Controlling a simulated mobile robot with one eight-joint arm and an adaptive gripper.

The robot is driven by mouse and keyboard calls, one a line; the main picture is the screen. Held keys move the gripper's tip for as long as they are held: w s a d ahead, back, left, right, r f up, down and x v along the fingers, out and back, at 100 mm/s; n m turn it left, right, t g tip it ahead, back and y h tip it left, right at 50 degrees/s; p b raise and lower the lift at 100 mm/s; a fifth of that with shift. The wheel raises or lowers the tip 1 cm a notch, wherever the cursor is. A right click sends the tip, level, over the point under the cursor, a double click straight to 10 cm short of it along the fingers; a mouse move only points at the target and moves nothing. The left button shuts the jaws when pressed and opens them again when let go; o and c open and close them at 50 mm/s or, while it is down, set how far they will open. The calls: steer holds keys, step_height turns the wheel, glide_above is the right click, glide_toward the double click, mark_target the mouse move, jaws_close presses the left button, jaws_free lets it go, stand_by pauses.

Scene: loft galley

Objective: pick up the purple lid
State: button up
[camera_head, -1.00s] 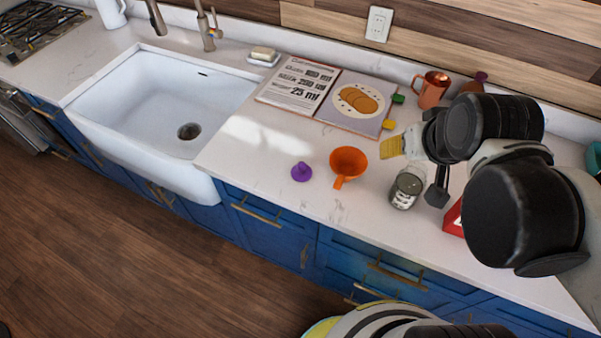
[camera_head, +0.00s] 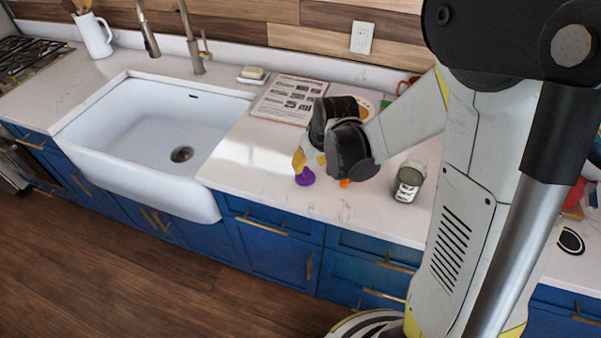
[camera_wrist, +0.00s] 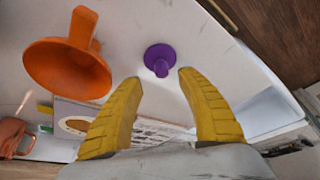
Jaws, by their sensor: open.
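The purple lid (camera_head: 305,177) lies on the white countertop to the right of the sink, near the counter's front edge. In the wrist view the lid (camera_wrist: 160,58) shows as a small round disc with a knob, just beyond my fingertips and roughly between them. My gripper (camera_wrist: 158,78) is open, its two yellow fingers apart, with nothing between them. In the head view my gripper (camera_head: 304,162) is right at the lid, partly overlapping it. I cannot tell whether a finger touches the lid.
An orange funnel (camera_wrist: 70,62) lies close beside the lid; my arm mostly hides it in the head view. A glass jar (camera_head: 409,181) stands farther right. An open recipe book (camera_head: 288,99) lies behind. The white sink (camera_head: 150,120) is at the left.

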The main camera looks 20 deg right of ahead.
mark_target(307, 170)
steer(key=x, duration=0.2)
steer(key=b+x, duration=0.1)
steer(key=x, duration=0.1)
steer(key=b+x, duration=0.1)
steer(key=x, duration=0.1)
steer(key=shift+s+a+f, duration=0.1)
steer(key=shift+s+f, duration=0.05)
steer(key=shift+f, duration=0.15)
jaws_close()
